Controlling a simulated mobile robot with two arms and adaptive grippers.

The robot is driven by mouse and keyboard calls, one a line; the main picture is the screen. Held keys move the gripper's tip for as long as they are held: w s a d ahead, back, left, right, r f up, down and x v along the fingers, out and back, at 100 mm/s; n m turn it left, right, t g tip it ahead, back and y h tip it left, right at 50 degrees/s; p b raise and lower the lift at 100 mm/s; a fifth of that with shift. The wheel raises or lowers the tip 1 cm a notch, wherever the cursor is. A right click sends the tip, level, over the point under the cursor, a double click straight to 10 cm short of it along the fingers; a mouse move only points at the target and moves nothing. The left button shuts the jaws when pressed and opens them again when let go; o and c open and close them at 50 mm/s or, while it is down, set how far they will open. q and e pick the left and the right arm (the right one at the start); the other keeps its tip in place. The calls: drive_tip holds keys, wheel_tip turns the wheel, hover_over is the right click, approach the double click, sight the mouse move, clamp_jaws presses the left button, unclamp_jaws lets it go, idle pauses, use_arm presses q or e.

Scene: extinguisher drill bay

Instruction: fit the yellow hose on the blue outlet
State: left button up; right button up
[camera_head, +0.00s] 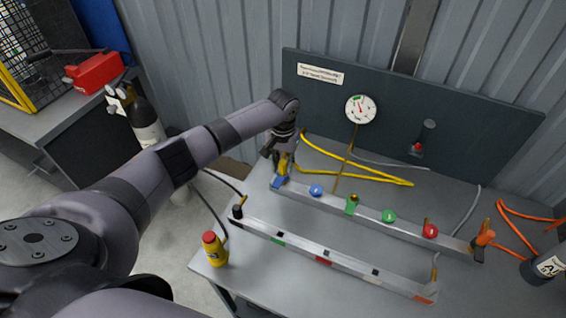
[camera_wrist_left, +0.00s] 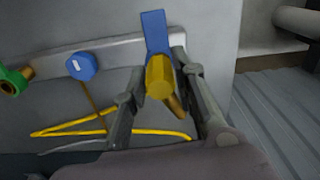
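My left gripper (camera_head: 284,152) is at the left end of the grey manifold bar on the bench. In the left wrist view its fingers (camera_wrist_left: 160,76) close in on both sides of the yellow hose's end fitting (camera_wrist_left: 160,80). The blue outlet (camera_head: 278,182) is just beyond the fitting, and in the left wrist view the blue piece (camera_wrist_left: 154,30) lines up with it. I cannot tell whether fitting and outlet touch. The yellow hose (camera_head: 370,178) loops behind the bar. A blue knob (camera_head: 316,190) is on the bar nearby. My right gripper is not in view.
A green valve (camera_head: 352,205), green knob (camera_head: 389,216) and red knob (camera_head: 430,231) follow along the bar. A lower rail (camera_head: 330,262) lies in front. A yellow bottle with red cap (camera_head: 214,249) stands at the front left. A gauge panel (camera_head: 470,115) rises behind.

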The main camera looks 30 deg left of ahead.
use_arm(q)
drive_tip(key=o, duration=0.4)
drive_tip(key=shift+r, duration=0.15)
drive_tip(key=shift+w+r, duration=0.1)
drive_tip(key=shift+r, duration=0.2)
wheel_tip(320, 180, up, 11)
drive_tip(key=shift+r, duration=0.1)
